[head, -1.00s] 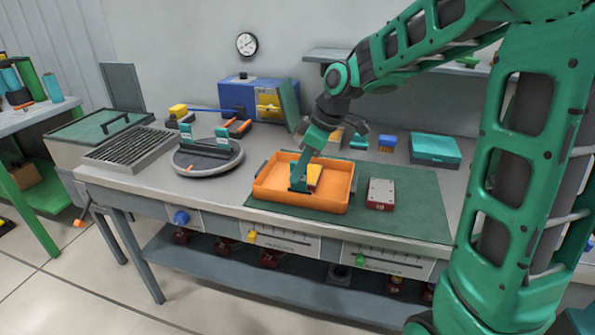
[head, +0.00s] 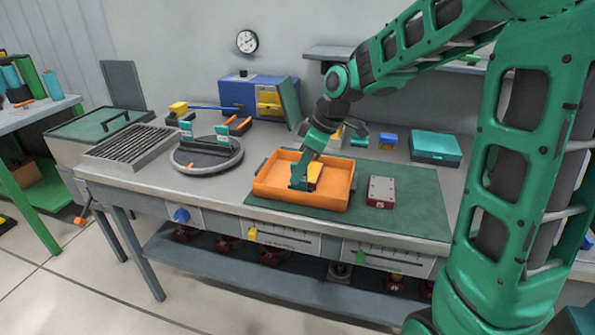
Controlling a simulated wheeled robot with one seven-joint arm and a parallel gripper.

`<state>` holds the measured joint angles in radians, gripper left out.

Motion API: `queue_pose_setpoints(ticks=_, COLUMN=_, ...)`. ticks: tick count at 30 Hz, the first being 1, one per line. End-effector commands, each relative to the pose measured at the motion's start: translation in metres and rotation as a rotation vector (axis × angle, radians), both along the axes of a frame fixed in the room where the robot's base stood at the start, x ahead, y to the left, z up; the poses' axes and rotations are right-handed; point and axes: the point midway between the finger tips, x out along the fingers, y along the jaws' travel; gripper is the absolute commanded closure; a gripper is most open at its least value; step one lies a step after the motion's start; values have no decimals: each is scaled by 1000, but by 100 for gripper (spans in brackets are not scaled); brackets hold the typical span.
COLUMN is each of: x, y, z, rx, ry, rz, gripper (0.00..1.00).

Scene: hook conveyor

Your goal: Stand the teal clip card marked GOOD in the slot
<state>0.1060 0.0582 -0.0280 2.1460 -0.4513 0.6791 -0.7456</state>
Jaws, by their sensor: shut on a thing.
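My gripper (head: 299,183) points down into the orange tray (head: 328,201) on the green mat, at the tray's left-middle. It is shut on a small teal piece low between its fingers. The piece is mostly hidden, and I cannot read any marking on it. A yellow piece (head: 314,174) lies in the tray just right of the fingers. Two teal cards stand upright on the round grey turntable (head: 206,165), a left one (head: 187,129) and a right one (head: 222,132), at a dark bar. Their markings are too small to read, and I cannot make out an empty slot.
A red-and-grey block (head: 381,191) lies on the green mat (head: 420,210) right of the tray. A teal box (head: 436,147) and a small blue block (head: 388,142) stand behind. A blue cabinet (head: 240,98) stands at the back. A ribbed grate (head: 130,146) lies left of the turntable.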

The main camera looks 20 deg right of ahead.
Motion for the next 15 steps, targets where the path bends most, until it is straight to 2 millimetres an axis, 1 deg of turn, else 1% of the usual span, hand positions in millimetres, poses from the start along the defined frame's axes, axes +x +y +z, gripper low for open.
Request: queue_pose_setpoints(ticks=15, x=0, y=0, z=-7, rx=0, ry=0, rz=1, gripper=100)
